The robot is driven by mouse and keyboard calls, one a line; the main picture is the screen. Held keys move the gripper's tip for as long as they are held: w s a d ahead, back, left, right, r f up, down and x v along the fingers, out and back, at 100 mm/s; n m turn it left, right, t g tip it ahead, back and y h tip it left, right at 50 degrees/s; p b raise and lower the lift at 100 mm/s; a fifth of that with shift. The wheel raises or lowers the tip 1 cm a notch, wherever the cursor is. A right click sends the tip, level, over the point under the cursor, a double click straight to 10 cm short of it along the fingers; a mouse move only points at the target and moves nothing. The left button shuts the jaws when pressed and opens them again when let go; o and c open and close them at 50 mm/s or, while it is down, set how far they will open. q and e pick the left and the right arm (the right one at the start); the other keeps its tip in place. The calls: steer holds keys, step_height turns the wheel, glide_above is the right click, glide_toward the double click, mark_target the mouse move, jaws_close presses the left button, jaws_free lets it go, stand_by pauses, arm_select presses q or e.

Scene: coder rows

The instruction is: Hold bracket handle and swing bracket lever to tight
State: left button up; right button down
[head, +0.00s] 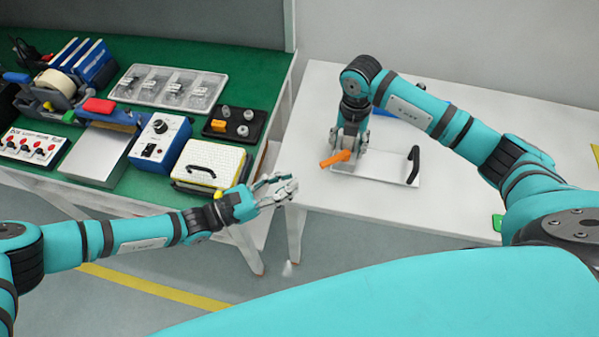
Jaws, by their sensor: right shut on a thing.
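The bracket is a pale flat plate (380,168) on the white table. A black handle (412,165) stands at its right end and an orange lever (333,159) is at its left end. The lever points left and slightly toward me. My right gripper (348,145) reaches down from above and is shut on the orange lever; its fingers hide the lever's pivot end. My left gripper (280,187) is open and empty, in the air over the gap between the two tables, left of the bracket. It is apart from the handle.
The white table (460,120) is mostly clear around the bracket. On the green bench (225,55) at left are a parts tray (168,88), a blue control box (160,140), a yellow-and-white case (208,165) and a black tray (235,125). A green item (497,223) lies at the table's right front.

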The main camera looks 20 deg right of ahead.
mark_target(341, 161)
arm_select(q)
steer(key=s+d+n+t, duration=0.1)
steer(key=s+d+n, duration=0.1)
steer(key=s, duration=0.1)
steer(key=s+d+n+t, duration=0.1)
steer(key=s+d+n, duration=0.1)
steer(key=n, duration=0.1)
steer(key=s+d+n+t+h, duration=0.1)
steer(key=s+d+n+t, duration=0.1)
steer(key=s+n, duration=0.1)
steer(key=shift+s+d+r, duration=0.25)
steer(key=shift+s, duration=0.05)
jaws_close()
steer(key=s+n+t+y, duration=0.6)
steer(key=n+t+y, duration=0.2)
steer(key=n, duration=1.1)
steer(key=shift+y, duration=0.3)
steer(key=x, duration=0.7)
steer(key=f+x, duration=0.1)
steer(key=x, duration=0.2)
steer(key=shift+w, duration=0.2)
steer(key=w, duration=0.2)
steer(key=shift+w+a, duration=0.2)
steer(key=shift+w, duration=0.05)
steer(key=shift+w+a+f, duration=0.1)
steer(key=shift+w+a, duration=0.05)
steer(key=shift+w, duration=0.5)
